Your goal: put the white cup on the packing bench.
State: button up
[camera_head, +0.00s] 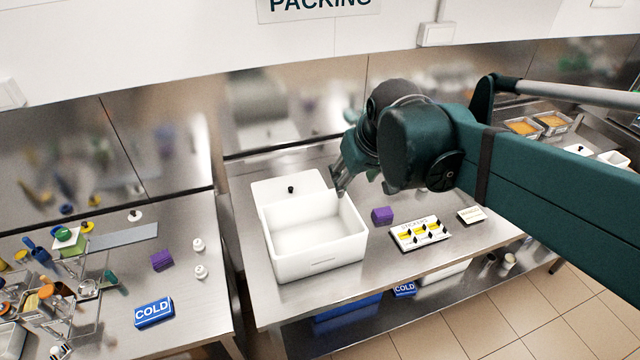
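The packing bench (245,285) is a steel table in the middle, below a sign reading PACKING. My gripper (340,184) hangs over the back right corner of a white open box on this bench. Its fingers are small and partly hidden by the wrist, so I cannot tell if they are open, and I see nothing clearly held. I cannot pick out a white cup for certain. Two small white round items (198,244) stand on the left bench, too small to identify. My arm covers the bench's back right part.
The white box (318,265) looks empty. Right of it are a purple block (382,215), a yellow-and-white sticker tray (421,234) and a small card box (471,215). The left bench (190,320) holds a blue COLD pack (154,312) and a cluttered rack. A gap separates the benches.

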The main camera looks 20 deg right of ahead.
jog(key=s+a+f+t, duration=0.1)
jog(key=s+a+f, duration=0.2)
jog(key=s+a, duration=0.3)
jog(key=shift+s+a+f+t+y, duration=0.25)
jog(key=shift+s+f+t+y, duration=0.05)
jog(key=shift+s, duration=1.35)
